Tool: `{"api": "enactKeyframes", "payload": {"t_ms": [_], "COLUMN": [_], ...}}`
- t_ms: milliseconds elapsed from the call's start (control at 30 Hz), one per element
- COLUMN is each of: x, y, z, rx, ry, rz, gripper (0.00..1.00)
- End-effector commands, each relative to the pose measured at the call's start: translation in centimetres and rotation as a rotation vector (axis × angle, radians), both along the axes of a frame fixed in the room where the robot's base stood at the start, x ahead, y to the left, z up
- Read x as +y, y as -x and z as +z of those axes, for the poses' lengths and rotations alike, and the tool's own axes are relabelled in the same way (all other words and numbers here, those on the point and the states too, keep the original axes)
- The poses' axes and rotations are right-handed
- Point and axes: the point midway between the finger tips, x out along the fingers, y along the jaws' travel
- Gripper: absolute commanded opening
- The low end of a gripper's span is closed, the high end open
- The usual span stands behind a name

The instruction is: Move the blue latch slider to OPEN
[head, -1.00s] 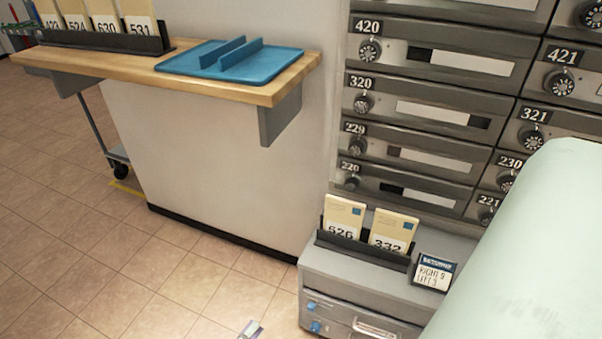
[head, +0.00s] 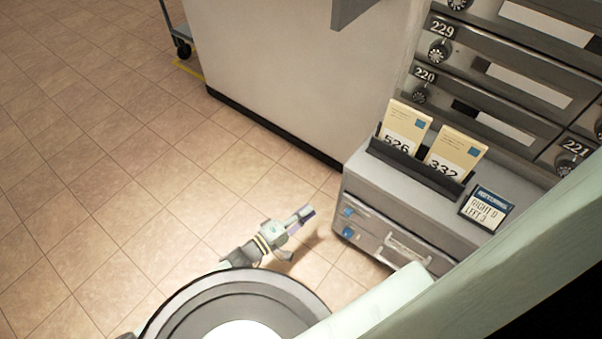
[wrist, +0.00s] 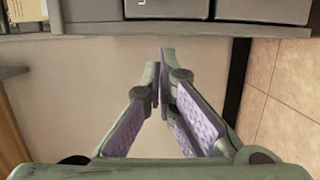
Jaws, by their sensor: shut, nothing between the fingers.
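Two small blue pieces, an upper one (head: 348,212) and a lower one (head: 348,232), sit at the left end of the grey cabinet's (head: 372,177) front in the head view. Which of them is the latch slider I cannot tell, and no OPEN marking is readable. My gripper (head: 304,213) is left of both blue pieces, apart from the cabinet and above the floor. In the wrist view my gripper (wrist: 164,80) has its fingers together with nothing between them. Neither blue piece shows in the wrist view.
A silver handle (head: 408,249) is on the cabinet's front, right of the blue pieces. Envelopes 526 (head: 405,128) and 332 (head: 456,155) and a small sign (head: 486,209) stand on top. Numbered mailboxes (head: 497,97) rise behind. Open tiled floor (head: 110,150) lies left.

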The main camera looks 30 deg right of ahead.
Motion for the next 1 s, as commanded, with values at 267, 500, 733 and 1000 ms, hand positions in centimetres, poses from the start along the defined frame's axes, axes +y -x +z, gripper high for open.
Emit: {"api": "enactKeyframes", "payload": {"t_ms": [267,500,733,1000], "x": [-5.9,-6.7,-6.9,-7.0], "y": [-0.5,2.3,2.9,3.3], "z": [0.1,0.1,0.0,0.1], "rx": [0.002,0.002,0.001,0.002], "ry": [0.003,0.001,0.000,0.000], "rz": [-0.002,0.002,0.001,0.001], "gripper": [0.00,0.00,0.00,0.00]}}
